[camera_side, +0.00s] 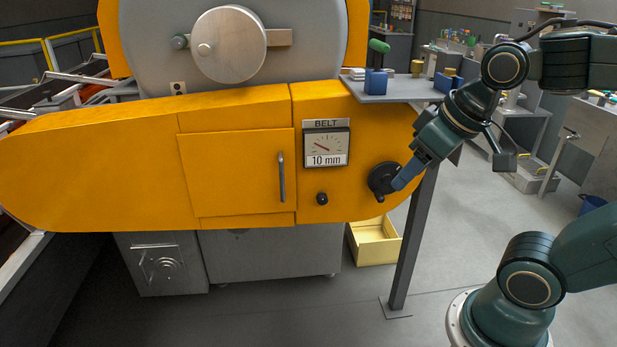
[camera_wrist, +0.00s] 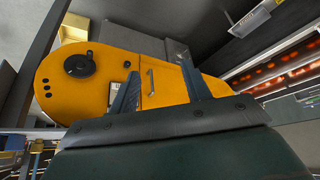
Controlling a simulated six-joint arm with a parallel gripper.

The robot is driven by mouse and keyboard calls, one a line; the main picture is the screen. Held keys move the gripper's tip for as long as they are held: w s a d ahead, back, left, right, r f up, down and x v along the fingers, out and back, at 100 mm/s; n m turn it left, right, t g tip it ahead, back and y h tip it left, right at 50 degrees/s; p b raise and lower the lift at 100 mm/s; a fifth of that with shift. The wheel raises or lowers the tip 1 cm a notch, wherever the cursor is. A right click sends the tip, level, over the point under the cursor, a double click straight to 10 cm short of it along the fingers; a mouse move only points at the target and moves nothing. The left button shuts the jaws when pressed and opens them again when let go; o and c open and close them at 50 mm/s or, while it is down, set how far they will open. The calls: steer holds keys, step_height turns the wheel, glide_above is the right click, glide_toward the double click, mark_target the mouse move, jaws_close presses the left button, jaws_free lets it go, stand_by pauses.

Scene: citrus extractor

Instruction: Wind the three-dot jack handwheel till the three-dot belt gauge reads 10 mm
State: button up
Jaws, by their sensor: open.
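The black jack handwheel (camera_side: 381,179) is on the right end of the orange housing, its small crank knob near the bottom. It also shows in the wrist view (camera_wrist: 79,65), with several dark dots (camera_wrist: 47,86) beside it. In the wrist view a finger partly hides the gauge. My gripper (camera_side: 404,178) overlaps the wheel's right edge in the side view. In the wrist view its fingers (camera_wrist: 158,72) are apart and empty, with the wheel outside them, to the left.
A door with a vertical handle (camera_side: 282,177) is left of the gauge. A small black knob (camera_side: 322,199) sits below the gauge. A shelf (camera_side: 400,90) with blue blocks is above the wheel, on a grey post (camera_side: 413,240). A yellow bin (camera_side: 374,243) stands beneath.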

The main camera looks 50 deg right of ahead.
steer(key=shift+s+a+f+n, duration=0.1)
steer(key=shift+s+a+n, duration=0.2)
steer(key=shift+s, duration=0.45)
steer(key=shift+s+a+f+n, duration=0.1)
steer(key=shift+s+a, duration=0.3)
steer(key=shift+s, duration=0.35)
